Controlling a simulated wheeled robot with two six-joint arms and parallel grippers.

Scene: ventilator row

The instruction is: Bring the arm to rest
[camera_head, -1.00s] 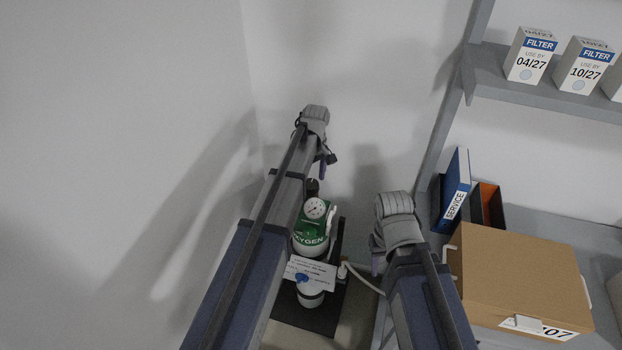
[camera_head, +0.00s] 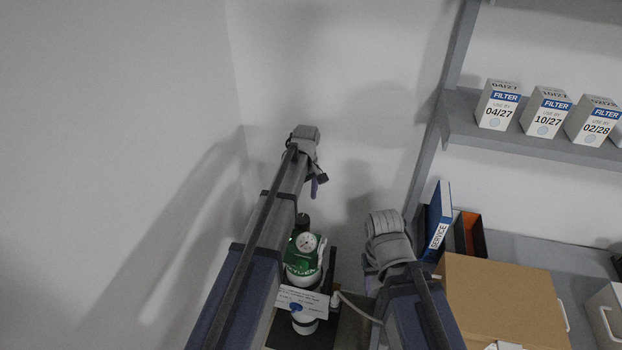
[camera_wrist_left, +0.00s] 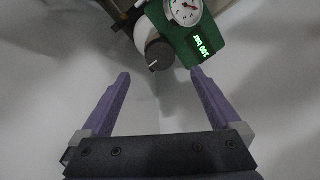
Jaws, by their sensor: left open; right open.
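My left arm reaches in from the left in the head view, and its left gripper (camera_head: 318,187) shows only as a small purple finger below the wrist. In the left wrist view that gripper (camera_wrist_left: 161,73) is open and empty, its two purple fingers wide apart. A black knob (camera_wrist_left: 159,55) and a green oxygen regulator (camera_wrist_left: 198,38) with a lit "100 bar" display lie beyond the fingertips. My right gripper (camera_head: 369,272) is mostly hidden behind its own wrist in the head view. The regulator (camera_head: 301,255) and its gauge (camera_head: 306,242) show between my two arms.
A white bottle (camera_head: 304,323) with a paper tag (camera_head: 303,302) stands below the regulator. On the right are a cardboard box (camera_head: 500,300), a blue service binder (camera_head: 438,222) and an orange-black holder (camera_head: 470,235). Filter boxes (camera_head: 546,117) stand on a grey shelf (camera_head: 470,128). Walls close off the left and back.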

